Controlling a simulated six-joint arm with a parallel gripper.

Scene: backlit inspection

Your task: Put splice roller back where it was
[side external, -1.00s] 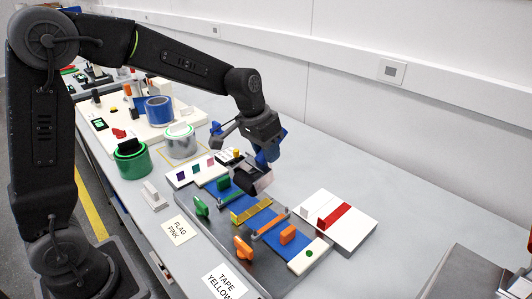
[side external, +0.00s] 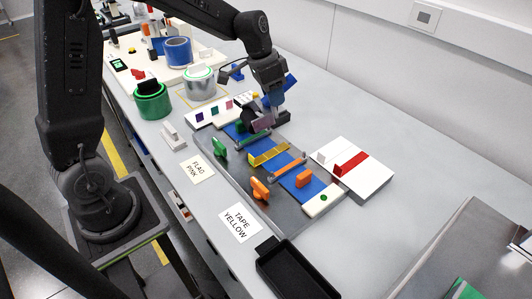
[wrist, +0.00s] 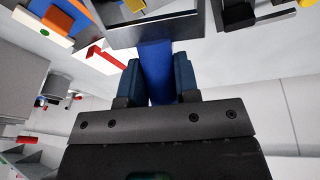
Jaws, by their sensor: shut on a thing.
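My gripper (side external: 272,103) is shut on the splice roller, which has a greyish-pink body (side external: 262,121). In the wrist view my gripper's two blue fingers (wrist: 155,82) close on the roller's blue handle (wrist: 155,60), with a wide grey part (wrist: 155,30) beyond it. The roller is over or beside the far end of the blue strip (side external: 280,163) on the grey splice plate (side external: 230,189). I cannot tell whether it touches the surface. The gripper hides part of that end. A yellow piece (side external: 268,154) and orange blocks (side external: 303,178) sit along the strip.
A white board with a red stripe (side external: 366,176) lies right of the plate. Green (side external: 152,101), clear (side external: 200,84) and blue (side external: 178,52) rolls stand to the left and back. A black tray (side external: 293,272) is at the front. The table by the wall is clear.

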